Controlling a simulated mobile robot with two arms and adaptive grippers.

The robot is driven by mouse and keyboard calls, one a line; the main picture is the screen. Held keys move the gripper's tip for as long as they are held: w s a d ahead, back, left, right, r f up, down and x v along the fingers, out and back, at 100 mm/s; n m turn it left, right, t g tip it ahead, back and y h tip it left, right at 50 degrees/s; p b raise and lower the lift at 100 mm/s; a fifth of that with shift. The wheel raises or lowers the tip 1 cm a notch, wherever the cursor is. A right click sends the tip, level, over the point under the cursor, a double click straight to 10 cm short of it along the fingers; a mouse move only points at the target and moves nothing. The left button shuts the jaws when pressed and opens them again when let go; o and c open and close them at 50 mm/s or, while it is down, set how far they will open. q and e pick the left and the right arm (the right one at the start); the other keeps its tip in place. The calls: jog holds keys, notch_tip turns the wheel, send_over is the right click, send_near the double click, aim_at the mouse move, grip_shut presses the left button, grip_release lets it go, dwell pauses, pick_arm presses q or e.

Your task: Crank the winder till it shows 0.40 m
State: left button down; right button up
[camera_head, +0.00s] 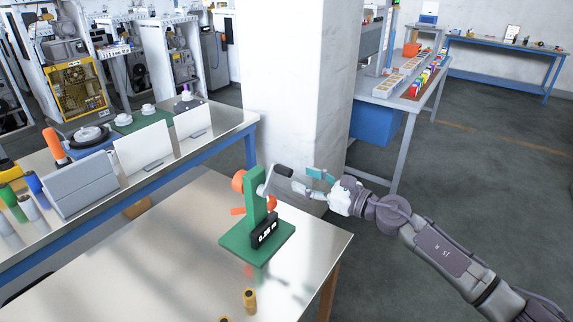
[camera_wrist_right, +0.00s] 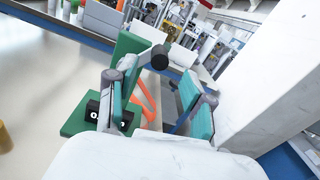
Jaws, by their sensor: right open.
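The winder (camera_head: 256,203) stands on the metal table, with a green base and post, an orange spool part and a grey crank arm ending in a black knob (camera_head: 284,170). Its black display (camera_head: 265,231) starts with "0."; I cannot read the remaining digits surely. My right gripper (camera_head: 312,183) is open just right of the knob, its teal-padded fingers apart. In the right wrist view the knob (camera_wrist_right: 160,56) shows ahead of the gap between the fingers (camera_wrist_right: 157,92), not gripped. One finger partly covers the display there. My left gripper is not in view.
Yellow-brown cylinders (camera_head: 249,298) stand at the table's front edge. A white pillar (camera_head: 285,80) rises close behind the winder and right gripper. A long bench (camera_head: 235,122) with panels and bottles runs along the left. Open floor lies right of the table.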

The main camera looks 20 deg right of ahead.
aim_at(290, 174)
jog(key=p+x, duration=0.1)
jog(key=x, duration=0.5)
jog(key=shift+w+a, duration=0.1)
jog(key=shift+a, duration=0.1)
jog(key=shift+c, duration=0.2)
grip_shut()
